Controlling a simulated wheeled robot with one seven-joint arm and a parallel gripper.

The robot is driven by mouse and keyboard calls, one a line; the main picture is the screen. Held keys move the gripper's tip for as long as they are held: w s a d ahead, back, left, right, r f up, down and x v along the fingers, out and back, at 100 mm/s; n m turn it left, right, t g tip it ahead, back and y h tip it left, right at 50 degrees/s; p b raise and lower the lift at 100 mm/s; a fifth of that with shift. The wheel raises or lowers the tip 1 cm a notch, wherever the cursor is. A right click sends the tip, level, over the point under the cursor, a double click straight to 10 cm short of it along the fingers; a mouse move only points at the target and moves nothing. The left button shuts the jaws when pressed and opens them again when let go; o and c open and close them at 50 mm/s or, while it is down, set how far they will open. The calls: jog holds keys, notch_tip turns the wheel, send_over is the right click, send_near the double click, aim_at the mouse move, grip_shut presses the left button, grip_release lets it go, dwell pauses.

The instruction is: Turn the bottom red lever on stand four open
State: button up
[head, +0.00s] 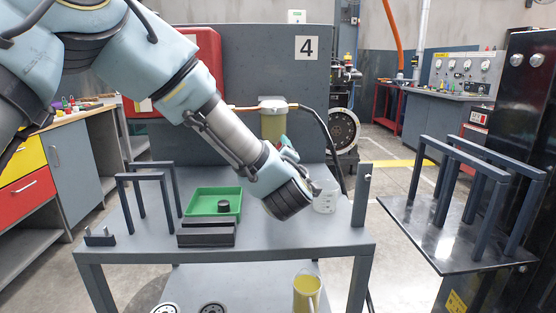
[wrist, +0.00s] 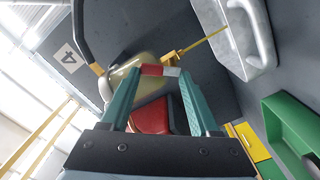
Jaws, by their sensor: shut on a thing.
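The stand with the number 4 sign (head: 306,47) rises behind the grey table; the sign also shows in the wrist view (wrist: 68,57). A yellowish bowl (head: 272,122) hangs on its front under a brass-coloured pipe. In the wrist view, my gripper (wrist: 160,72) has its two green fingers on either side of a small red lever (wrist: 152,70), shut on it, beside the bowl. The lever's far parts and its exact angle are unclear. In the head view my forearm and wrist hide the lever, and only a bit of the green fingers shows.
A yellow jug (head: 306,295) is on the lower shelf. A black side table (head: 440,250) stands right.

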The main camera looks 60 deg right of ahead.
dwell(0.3)
jog(key=o, duration=1.4)
jog(key=shift+c, duration=0.2)
jog(key=b+v, duration=0.2)
jog(key=v, duration=0.8)
jog(key=shift+s+a, duration=0.2)
jog(key=shift+a, duration=0.15)
